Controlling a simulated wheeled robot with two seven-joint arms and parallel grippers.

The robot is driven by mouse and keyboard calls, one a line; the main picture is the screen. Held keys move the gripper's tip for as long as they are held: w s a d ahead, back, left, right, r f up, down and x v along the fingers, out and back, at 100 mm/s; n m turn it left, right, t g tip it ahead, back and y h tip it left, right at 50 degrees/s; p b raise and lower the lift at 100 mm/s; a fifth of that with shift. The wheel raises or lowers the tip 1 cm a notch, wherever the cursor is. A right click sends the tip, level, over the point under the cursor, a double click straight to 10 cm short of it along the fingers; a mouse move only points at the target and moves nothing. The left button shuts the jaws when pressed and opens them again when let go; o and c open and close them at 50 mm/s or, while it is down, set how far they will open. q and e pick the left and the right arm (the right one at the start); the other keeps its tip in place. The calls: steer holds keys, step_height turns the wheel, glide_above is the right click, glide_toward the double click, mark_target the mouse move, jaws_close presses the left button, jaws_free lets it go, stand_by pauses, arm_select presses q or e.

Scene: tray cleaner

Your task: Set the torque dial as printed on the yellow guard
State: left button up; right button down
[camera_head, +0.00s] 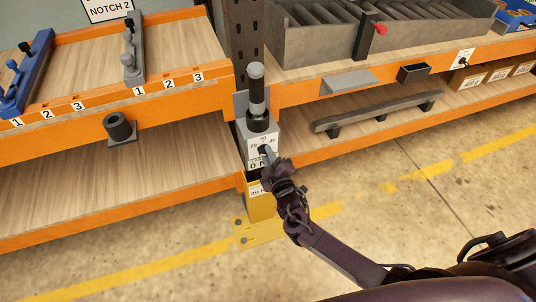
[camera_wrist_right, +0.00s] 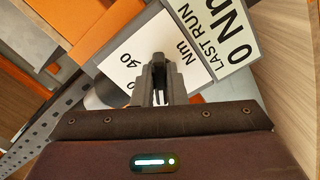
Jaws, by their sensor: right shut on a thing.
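The torque dial is on the white front plate (camera_head: 254,144) of a grey box fixed to the rack post. The plate also shows in the right wrist view (camera_wrist_right: 187,27), with "Nm" and partly hidden numbers; the dial's pointing is hidden by my fingers. My right gripper (camera_head: 267,156) is at the dial, and in the right wrist view its fingertips (camera_wrist_right: 159,70) are shut on the dial knob, mostly hidden between them. The yellow guard (camera_head: 262,209) stands below, with a white label (camera_head: 257,190) reading "20" and a cut-off letter. My left gripper is not in view.
A grey-and-black tool (camera_head: 257,88) stands upright on the box. The "LAST RUN 0 Nm" plate (camera_wrist_right: 222,42) is beside the dial plate. Orange-edged shelves (camera_head: 120,102) flank the post, with a tray (camera_head: 325,35) at upper right. The floor at right is clear.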

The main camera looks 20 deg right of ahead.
steer(key=shift+n, duration=0.4)
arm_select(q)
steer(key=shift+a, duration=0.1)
arm_select(e)
steer(key=c, duration=1.5)
jaws_free()
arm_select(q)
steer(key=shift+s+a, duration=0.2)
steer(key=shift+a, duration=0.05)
arm_select(e)
steer(key=shift+o, duration=0.2)
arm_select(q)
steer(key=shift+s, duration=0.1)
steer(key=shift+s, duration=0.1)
arm_select(e)
steer(key=shift+s, duration=0.1)
arm_select(q)
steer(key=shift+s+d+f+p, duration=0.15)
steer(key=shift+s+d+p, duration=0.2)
steer(key=shift+p, duration=0.1)
arm_select(e)
steer(key=s, duration=0.7)
steer(key=shift+s+d, duration=0.15)
steer(key=shift+s, duration=0.15)
